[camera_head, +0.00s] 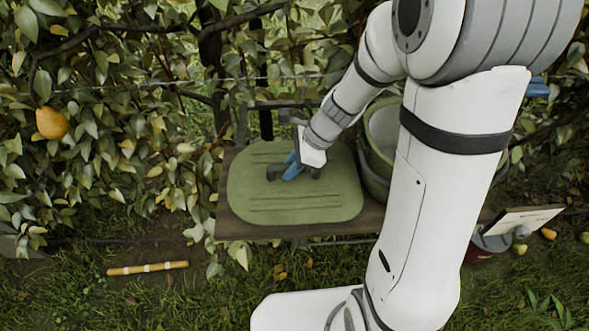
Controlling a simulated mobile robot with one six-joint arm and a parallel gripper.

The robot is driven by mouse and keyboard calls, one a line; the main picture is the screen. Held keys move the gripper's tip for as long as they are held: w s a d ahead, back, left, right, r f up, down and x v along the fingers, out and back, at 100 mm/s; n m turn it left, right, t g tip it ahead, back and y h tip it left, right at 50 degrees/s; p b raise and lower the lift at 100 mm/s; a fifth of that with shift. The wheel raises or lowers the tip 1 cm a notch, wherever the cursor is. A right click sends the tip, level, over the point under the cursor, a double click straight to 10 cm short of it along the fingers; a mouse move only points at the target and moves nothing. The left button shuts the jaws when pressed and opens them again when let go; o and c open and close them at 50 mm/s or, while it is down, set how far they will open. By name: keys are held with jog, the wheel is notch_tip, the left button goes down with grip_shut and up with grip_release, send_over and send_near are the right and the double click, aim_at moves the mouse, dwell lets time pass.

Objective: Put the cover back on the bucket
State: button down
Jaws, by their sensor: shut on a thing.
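The cover is a flat green panel (250,200) with rounded corners, ridged lines and a blue handle (290,173) at its middle. It is over the brown wooden bench (228,226); I cannot tell whether it rests there or is slightly raised. My gripper (293,174) is shut on the blue handle, partly hiding it. The green bucket (370,160) stands just right of the cover, its open top and pale inside showing. My own arm hides the bucket's right side.
A leafy hedge with wires runs behind the bench, with a yellow pear (51,123) at left. A wooden stick (147,268) lies on the ground at lower left. A pale board (523,219) and several fallen fruits are at right.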

jog(key=shift+d+f, duration=0.2)
jog(key=shift+f, duration=0.25)
jog(key=shift+r, duration=0.1)
jog(key=shift+f, duration=0.2)
jog(key=c, duration=1.3)
grip_release()
jog(key=shift+r, duration=0.1)
